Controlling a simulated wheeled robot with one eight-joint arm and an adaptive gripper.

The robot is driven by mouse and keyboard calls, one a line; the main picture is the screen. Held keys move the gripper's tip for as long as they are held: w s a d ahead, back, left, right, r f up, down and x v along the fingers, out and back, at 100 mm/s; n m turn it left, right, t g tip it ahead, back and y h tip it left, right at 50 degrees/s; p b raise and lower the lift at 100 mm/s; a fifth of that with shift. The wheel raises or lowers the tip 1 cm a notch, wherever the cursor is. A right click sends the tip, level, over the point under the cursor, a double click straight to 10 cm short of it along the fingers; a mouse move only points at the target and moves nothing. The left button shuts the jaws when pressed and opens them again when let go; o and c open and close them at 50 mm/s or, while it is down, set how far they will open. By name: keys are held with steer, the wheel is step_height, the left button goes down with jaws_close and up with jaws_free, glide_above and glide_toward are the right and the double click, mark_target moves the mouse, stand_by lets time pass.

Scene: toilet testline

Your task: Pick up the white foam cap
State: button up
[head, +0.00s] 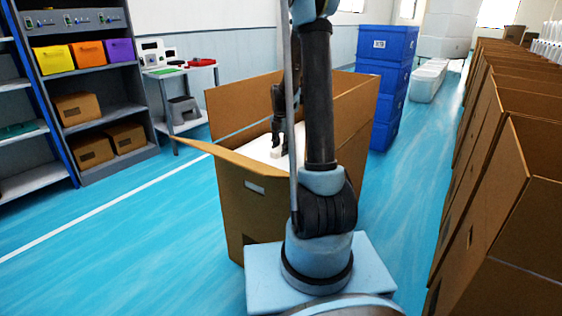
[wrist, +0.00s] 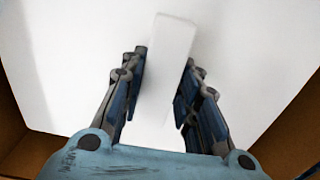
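The white foam cap (wrist: 255,60) is a broad, flat white panel inside an open cardboard box, with a raised white bar (wrist: 172,50) standing up at its middle. In the head view it shows as a white surface (head: 257,151) in the box, partly hidden by my arm. My gripper (wrist: 164,75) is over the panel with one finger on each side of the bar. Both fingers appear to touch the bar, with no clear gap. In the head view my gripper (head: 279,146) points down into the box. Whether the bar and panel are one piece is hard to tell.
The cardboard box (head: 255,222) has raised flaps around the panel. Blue crates (head: 385,50) stand stacked behind it. A row of cardboard boxes (head: 490,190) lines the right. A shelf (head: 105,85) and a small table (head: 182,72) stand at left. Blue floor is clear at front left.

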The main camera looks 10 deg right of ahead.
jaws_close()
step_height(320, 180, up, 28)
stand_by(0.5)
step_height(320, 180, up, 10)
stand_by(1.1)
